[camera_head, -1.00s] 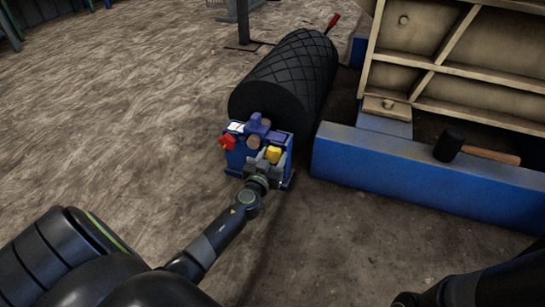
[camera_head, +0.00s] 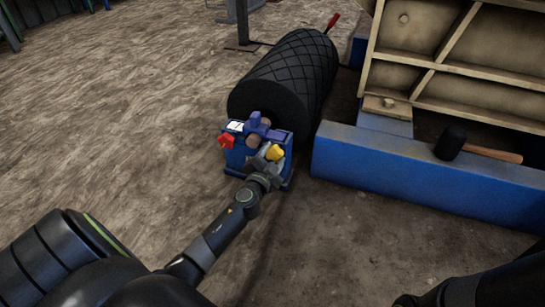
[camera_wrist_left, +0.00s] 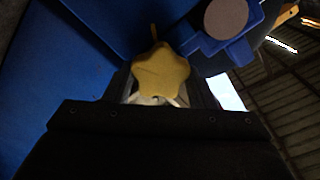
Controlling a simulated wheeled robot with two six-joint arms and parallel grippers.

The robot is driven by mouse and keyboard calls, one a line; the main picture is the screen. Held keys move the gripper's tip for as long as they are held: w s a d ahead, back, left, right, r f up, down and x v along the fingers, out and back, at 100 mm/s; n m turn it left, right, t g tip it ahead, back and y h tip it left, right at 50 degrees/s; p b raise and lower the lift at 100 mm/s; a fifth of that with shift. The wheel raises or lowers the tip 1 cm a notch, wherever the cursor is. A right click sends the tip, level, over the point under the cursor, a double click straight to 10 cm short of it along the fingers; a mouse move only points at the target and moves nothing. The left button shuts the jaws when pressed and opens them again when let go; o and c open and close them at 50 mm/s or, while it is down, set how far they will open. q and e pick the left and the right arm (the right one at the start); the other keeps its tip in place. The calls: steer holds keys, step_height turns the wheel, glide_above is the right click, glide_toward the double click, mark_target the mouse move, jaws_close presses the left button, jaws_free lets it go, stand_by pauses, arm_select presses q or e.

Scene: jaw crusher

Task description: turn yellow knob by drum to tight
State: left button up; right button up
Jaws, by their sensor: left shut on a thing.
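The yellow knob (camera_head: 275,153) sits on the front of a blue housing (camera_head: 240,160) at the near end of the black drum (camera_head: 290,75). In the left wrist view the knob (camera_wrist_left: 160,72) is star-shaped with rounded lobes and lies between the finger ends. My left gripper (camera_head: 267,162) is shut on the knob in the head view; its fingers partly cover the knob's lower side. The left wrist view shows the same gripper (camera_wrist_left: 158,98) close around it. Part of my right arm shows at the lower right, but its gripper is out of view.
A red knob (camera_head: 226,140) is on the housing's left side. A blue beam (camera_head: 400,165) lies right of the drum, with a black-headed hammer (camera_head: 450,144) on it. A beige ribbed machine frame (camera_head: 440,55) stands behind. The ground at left is clear.

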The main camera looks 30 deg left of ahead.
arm_select(q)
steer(key=m, duration=0.5)
steer(key=shift+m, duration=0.3)
steer(key=m, duration=0.5)
steer(key=shift+d+f, duration=0.1)
steer(key=shift+m, duration=0.4)
steer(key=o, duration=1)
steer(key=shift+f, duration=0.1)
